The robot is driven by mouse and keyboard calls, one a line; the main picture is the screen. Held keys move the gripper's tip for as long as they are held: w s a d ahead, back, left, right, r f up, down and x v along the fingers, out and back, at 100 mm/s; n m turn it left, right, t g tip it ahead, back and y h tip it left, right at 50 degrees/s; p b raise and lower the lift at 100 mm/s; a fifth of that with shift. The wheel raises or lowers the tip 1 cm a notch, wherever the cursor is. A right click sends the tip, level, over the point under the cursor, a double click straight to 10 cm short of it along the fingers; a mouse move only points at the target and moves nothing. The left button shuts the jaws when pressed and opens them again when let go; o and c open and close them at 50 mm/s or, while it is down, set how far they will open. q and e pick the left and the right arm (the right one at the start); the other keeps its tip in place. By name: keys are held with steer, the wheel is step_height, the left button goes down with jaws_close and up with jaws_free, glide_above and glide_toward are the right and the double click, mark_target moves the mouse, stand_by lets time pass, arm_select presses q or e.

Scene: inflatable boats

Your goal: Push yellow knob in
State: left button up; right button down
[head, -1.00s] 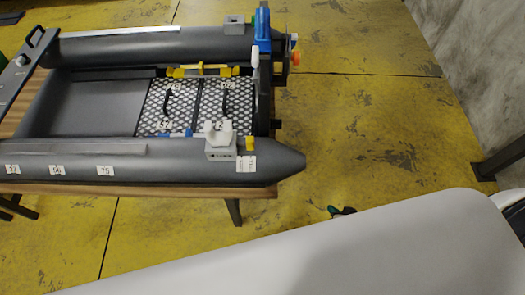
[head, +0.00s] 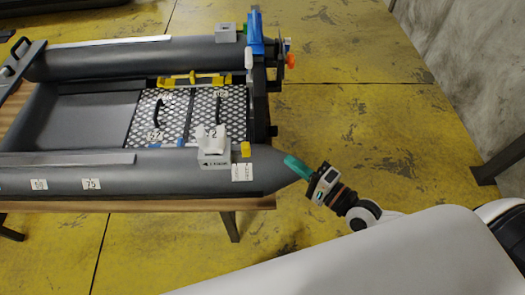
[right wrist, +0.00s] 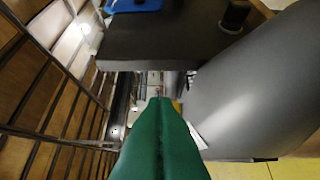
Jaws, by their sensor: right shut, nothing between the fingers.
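A small yellow knob (head: 245,149) stands on the near tube of the grey inflatable boat (head: 110,162), beside a light grey oarlock block. My right gripper (head: 290,160) is at the near tube's pointed end, to the right of the knob and apart from it. Its green fingers are shut with nothing between them. In the right wrist view the shut green fingers (right wrist: 159,102) point along the grey tube (right wrist: 250,85). A small yellow patch (right wrist: 177,106) shows just right of the fingertips; I cannot tell whether it is the knob. My left gripper is not in view.
The boat rests on a wooden table (head: 150,205). The oarlock block (head: 214,152) is close on the knob's left. A blue part (head: 255,33) and a dark transom stand at the boat's right end. The yellow floor (head: 340,120) right of the boat is clear.

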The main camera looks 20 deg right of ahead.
mark_target(246, 152)
steer(key=x, duration=0.6)
steer(key=shift+r+p, duration=0.15)
steer(key=shift+p, duration=0.2)
steer(key=shift+w+a+p, duration=0.15)
steer(key=shift+a+p, duration=0.25)
steer(key=shift+a, duration=0.7)
steer(key=shift+w+a, duration=0.15)
steer(key=shift+a, duration=0.5)
steer(key=shift+f, duration=0.2)
